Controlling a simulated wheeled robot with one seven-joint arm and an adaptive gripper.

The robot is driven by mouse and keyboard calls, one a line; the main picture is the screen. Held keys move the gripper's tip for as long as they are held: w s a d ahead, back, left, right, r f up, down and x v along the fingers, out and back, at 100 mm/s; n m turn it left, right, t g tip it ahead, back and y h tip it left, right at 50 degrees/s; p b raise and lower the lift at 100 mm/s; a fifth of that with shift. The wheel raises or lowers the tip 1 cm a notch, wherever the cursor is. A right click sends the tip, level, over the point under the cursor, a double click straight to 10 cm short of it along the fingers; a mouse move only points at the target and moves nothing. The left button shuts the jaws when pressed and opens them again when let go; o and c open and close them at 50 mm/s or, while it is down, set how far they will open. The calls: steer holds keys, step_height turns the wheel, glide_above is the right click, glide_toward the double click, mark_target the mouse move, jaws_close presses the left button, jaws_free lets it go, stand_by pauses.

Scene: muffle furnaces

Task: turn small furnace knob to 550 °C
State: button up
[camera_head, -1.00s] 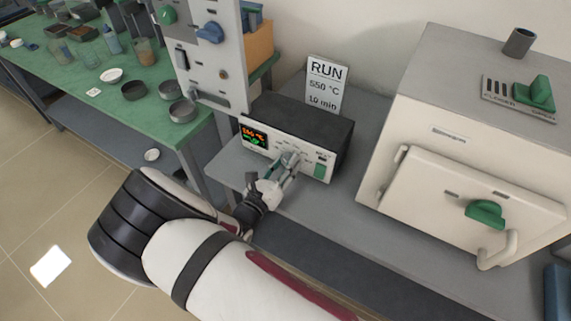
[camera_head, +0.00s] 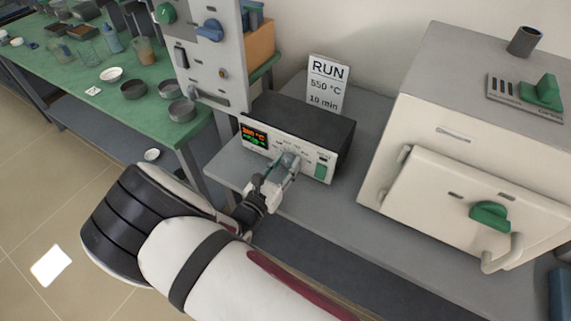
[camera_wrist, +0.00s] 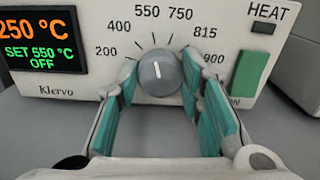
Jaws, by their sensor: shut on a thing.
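The small furnace's control unit (camera_head: 297,140) is a black-topped box with a pale front on the grey bench. My gripper (camera_head: 283,168) is at its front, and its teal fingertips (camera_wrist: 160,82) are shut on the grey round knob (camera_wrist: 160,72), one on each side. The knob's white mark points nearly straight up, towards the 550 label (camera_wrist: 147,11). The display (camera_wrist: 42,40) reads 250 °C in orange and SET 550 °C, OFF in green. The knob is mostly hidden by my gripper in the head view.
A sign (camera_head: 327,85) behind the unit reads RUN, 550 °C, 10 min. A green switch (camera_wrist: 249,73) and the HEAT lamp (camera_wrist: 264,28) are right of the knob. A large furnace (camera_head: 440,125) stands to the right. A green bench (camera_head: 95,75) is at left.

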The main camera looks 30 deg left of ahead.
steer(key=o, duration=1.2)
steer(key=shift+c, duration=0.2)
steer(key=s, duration=0.7)
steer(key=shift+s+a, duration=0.25)
steer(key=shift+a, duration=0.05)
